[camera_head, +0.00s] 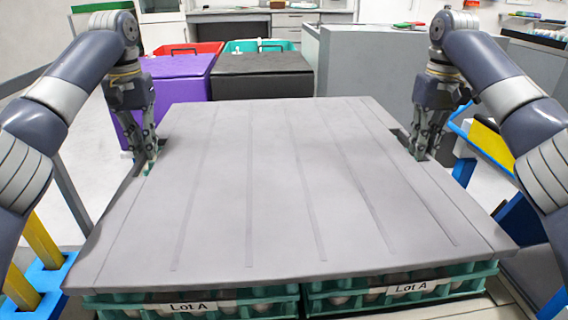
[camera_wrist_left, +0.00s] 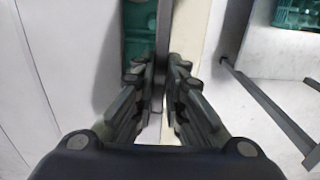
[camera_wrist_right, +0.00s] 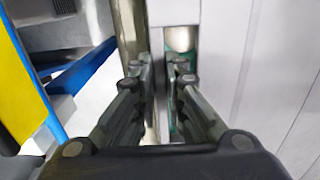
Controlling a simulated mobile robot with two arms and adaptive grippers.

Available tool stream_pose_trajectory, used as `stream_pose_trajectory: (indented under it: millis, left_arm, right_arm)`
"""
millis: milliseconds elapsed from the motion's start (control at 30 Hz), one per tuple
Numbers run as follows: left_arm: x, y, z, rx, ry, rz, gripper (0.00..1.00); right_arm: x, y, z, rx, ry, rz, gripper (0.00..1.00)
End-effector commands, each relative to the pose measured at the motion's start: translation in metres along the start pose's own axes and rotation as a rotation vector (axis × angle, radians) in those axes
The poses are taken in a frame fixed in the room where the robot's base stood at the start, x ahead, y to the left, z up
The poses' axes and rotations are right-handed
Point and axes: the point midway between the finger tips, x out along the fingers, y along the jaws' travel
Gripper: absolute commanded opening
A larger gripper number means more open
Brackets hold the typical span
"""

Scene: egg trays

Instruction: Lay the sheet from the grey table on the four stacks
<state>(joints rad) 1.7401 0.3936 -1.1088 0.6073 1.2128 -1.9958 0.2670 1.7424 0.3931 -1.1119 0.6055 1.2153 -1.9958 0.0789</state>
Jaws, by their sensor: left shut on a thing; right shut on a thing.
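A large grey sheet (camera_head: 270,190) with several long grooves lies flat over green egg trays, covering nearly all of their tops. Two front stacks show under its near edge: the left stack (camera_head: 190,310) and the right stack (camera_head: 400,300), each with a "Lot A" label. The rear stacks are hidden. My left gripper (camera_head: 148,160) is shut on the sheet's left edge; its fingers also show in the left wrist view (camera_wrist_left: 160,90). My right gripper (camera_head: 420,152) is shut on the sheet's right edge; its fingers also show in the right wrist view (camera_wrist_right: 162,90).
Behind the sheet stand a purple-lidded bin (camera_head: 170,66) and a black-lidded bin (camera_head: 262,68). A grey cabinet (camera_head: 370,75) stands behind right. Blue and yellow frames flank the sides, at left (camera_head: 40,255) and right (camera_head: 490,140).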

Motion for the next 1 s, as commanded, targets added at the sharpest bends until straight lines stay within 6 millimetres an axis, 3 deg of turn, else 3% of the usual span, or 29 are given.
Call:
stream_pose_trajectory:
  millis: [100, 133, 200, 667, 1000]
  left_arm:
    - [0.006, -0.003, 0.0, -0.006, 0.001, -0.004, 0.0]
    - [0.006, -0.003, 0.0, -0.006, -0.001, -0.005, 0.16]
    - [0.005, -0.003, 0.0, -0.006, -0.001, -0.004, 0.31]
    - [0.001, -0.001, 0.0, -0.001, 0.0, -0.001, 0.31]
    - [-0.029, 0.0, 0.0, 0.0, 0.0, 0.0, 0.31]
  right_arm:
    - [0.006, 0.003, 0.001, 0.007, 0.001, 0.004, 0.0]
    - [0.006, 0.003, 0.001, 0.008, -0.001, 0.004, 0.16]
    - [0.005, 0.003, 0.001, 0.007, -0.001, 0.004, 0.31]
    - [0.001, 0.001, 0.0, 0.001, 0.0, 0.001, 0.31]
    - [-0.029, 0.0, 0.0, 0.0, 0.0, 0.0, 0.31]
